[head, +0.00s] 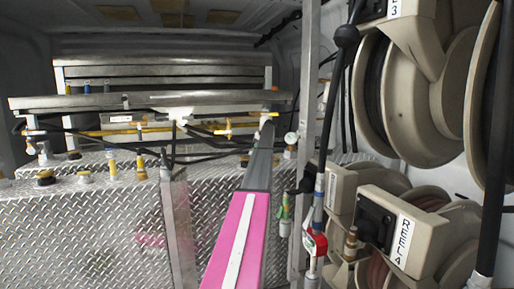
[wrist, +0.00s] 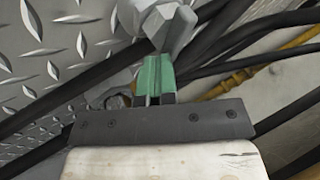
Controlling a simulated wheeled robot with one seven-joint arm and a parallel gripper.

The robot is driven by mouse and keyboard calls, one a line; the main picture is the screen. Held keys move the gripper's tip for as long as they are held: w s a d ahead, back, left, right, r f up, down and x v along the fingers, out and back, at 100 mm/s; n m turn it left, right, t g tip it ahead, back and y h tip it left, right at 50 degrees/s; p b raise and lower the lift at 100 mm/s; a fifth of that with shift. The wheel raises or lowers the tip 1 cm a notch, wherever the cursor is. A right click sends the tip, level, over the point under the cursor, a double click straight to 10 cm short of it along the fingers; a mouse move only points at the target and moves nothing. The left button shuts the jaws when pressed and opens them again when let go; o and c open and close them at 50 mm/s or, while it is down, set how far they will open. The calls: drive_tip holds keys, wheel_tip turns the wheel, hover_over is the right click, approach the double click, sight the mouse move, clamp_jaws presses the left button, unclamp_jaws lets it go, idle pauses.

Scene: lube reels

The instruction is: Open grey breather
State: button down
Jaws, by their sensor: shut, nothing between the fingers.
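My gripper (wrist: 155,78) shows in the wrist view as green fingertips, close together and empty, in front of a dark mounting bar. A grey metal fitting (wrist: 170,22) lies just beyond the fingertips, partly hidden by them; I cannot tell whether they touch or whether it is the grey breather. In the head view my pink and grey arm reaches towards the back of the tank tops, and its fingers cannot be made out. A small grey cap (head: 84,176) stands on the left tank top; I cannot tell if it is the breather.
Black hoses (wrist: 245,42) and a yellow pipe (wrist: 262,60) run close to my gripper on the right. Diamond-plate tanks (head: 85,225) fill the lower left of the head view. A metal post (head: 308,90) and hose reels (head: 430,90) stand to the right of my arm.

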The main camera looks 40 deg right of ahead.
drive_tip(key=shift+w+n+y, duration=0.15)
drive_tip(key=shift+n+y, duration=0.15)
drive_tip(key=shift+n, duration=0.2)
drive_tip(key=shift+w+d, duration=0.1)
drive_tip(key=shift+w, duration=0.25)
idle(1.6)
idle(0.6)
drive_tip(key=shift+s+a+f, duration=0.1)
drive_tip(key=shift+s+a, duration=0.25)
drive_tip(key=shift+a, duration=0.45)
